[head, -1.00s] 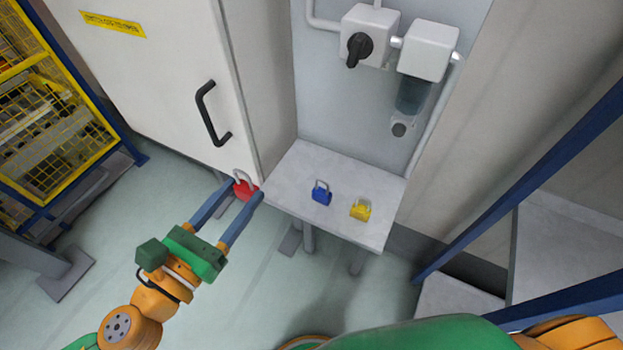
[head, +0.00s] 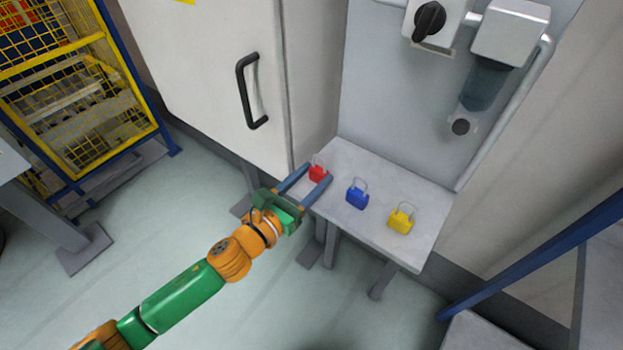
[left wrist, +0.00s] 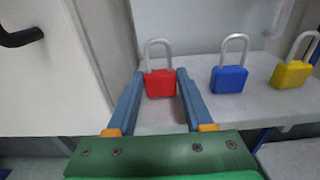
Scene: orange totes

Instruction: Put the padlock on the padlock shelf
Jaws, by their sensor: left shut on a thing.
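A red padlock (head: 317,173) with a silver shackle is between the fingers of my left gripper (head: 316,182), over the left end of the grey shelf (head: 375,235). In the left wrist view the red padlock (left wrist: 160,84) is upright between the blue fingertips (left wrist: 160,88). My left gripper is shut on it. I cannot tell whether its base touches the shelf. A blue padlock (head: 357,198) and a yellow padlock (head: 401,219) stand on the shelf to its right. They also show in the left wrist view, blue (left wrist: 229,79) and yellow (left wrist: 291,74). My right gripper is not in view.
A white cabinet (head: 215,80) with a black handle (head: 248,90) stands left of the shelf. A grey back panel (head: 390,100) with a switch box (head: 510,35) rises behind it. A blue rail (head: 540,260) is at the right. A yellow cage (head: 75,90) stands far left.

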